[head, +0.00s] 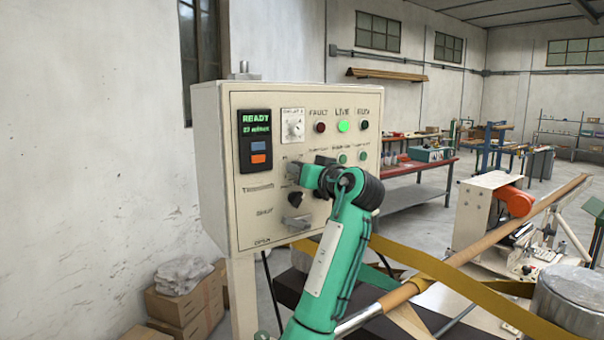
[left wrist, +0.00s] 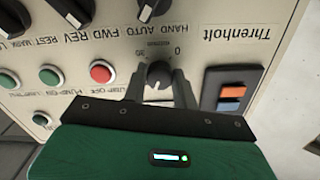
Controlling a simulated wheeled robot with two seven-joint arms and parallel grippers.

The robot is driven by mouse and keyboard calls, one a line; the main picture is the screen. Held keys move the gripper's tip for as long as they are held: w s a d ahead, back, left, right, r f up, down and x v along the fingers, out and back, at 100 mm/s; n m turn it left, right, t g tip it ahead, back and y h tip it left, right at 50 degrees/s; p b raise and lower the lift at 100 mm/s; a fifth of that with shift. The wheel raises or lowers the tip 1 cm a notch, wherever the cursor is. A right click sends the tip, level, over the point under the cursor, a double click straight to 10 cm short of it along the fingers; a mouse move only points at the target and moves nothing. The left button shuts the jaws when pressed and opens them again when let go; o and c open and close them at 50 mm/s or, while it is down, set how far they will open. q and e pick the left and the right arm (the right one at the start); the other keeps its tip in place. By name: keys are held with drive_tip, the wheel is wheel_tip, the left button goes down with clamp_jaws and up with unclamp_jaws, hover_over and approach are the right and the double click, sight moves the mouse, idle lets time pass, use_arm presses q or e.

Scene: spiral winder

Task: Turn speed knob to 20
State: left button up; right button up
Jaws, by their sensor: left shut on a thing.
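The speed knob (left wrist: 158,72) is a small dark knob on the cream control panel (head: 245,215). In the left wrist view the panel appears upside down, with a 0 to the right of the knob and a 30 to its left. My left gripper (left wrist: 159,84) has one finger on each side of the knob and is shut on it. In the head view my left gripper (head: 305,172) is at the panel's face, and the knob is hidden behind it. I cannot read the knob's exact setting. My right gripper is not in view.
A display reading READY (head: 256,121), a white dial (head: 293,126), a lit green lamp (head: 343,126), a black selector (head: 296,199) and a grey lever handle (head: 297,223) are close around the gripper. A winder with a long tube (head: 480,247) stands at the right.

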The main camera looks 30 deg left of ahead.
use_arm(q)
drive_tip(key=shift+m, duration=1.7)
drive_tip(key=o, duration=1)
drive_tip(key=shift+c, duration=0.2)
drive_tip(key=b+v, duration=0.5)
drive_tip(key=v, duration=0.9)
